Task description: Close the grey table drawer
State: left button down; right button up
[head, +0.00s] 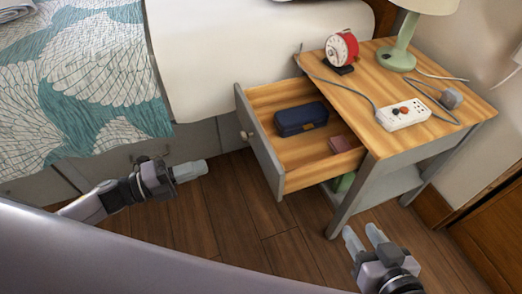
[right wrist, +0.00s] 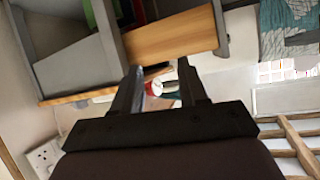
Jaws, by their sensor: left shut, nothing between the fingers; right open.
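The grey table (head: 420,152) with a wooden top stands at the right in the head view. Its drawer (head: 258,140) is pulled well out toward the left, its grey front and round knob facing the bed. My right gripper (head: 362,237) is open and empty, near the table's front leg. In the right wrist view the drawer's wooden side (right wrist: 175,37) appears beyond its fingers (right wrist: 160,75).
On the tabletop are a red clock (head: 342,48), a green lamp (head: 398,55) and a white power strip (head: 404,114) with cables. The bed (head: 75,85) is at the left. Wooden floor (head: 235,220) is clear between my grippers. A wall closes off the right.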

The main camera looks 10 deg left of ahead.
pick_arm(q)
jog(key=b, duration=0.2)
send_near(265, 148)
jog(key=shift+m, duration=0.3)
jog(key=x, duration=0.6)
jog(key=shift+w+d, duration=0.25)
jog(key=shift+w, duration=0.05)
pick_arm(e)
jog(key=shift+w+a+f+m+y, duration=0.15)
jog(key=shift+w+a+f+y, duration=0.1)
jog(key=shift+a, duration=0.2)
jog(key=shift+w+a+f+m+y, duration=0.15)
jog(key=shift+w+a+y, duration=0.1)
jog(key=shift+a, duration=0.2)
jog(key=shift+r, duration=0.1)
pick_arm(q)
jog(key=shift+d, duration=0.1)
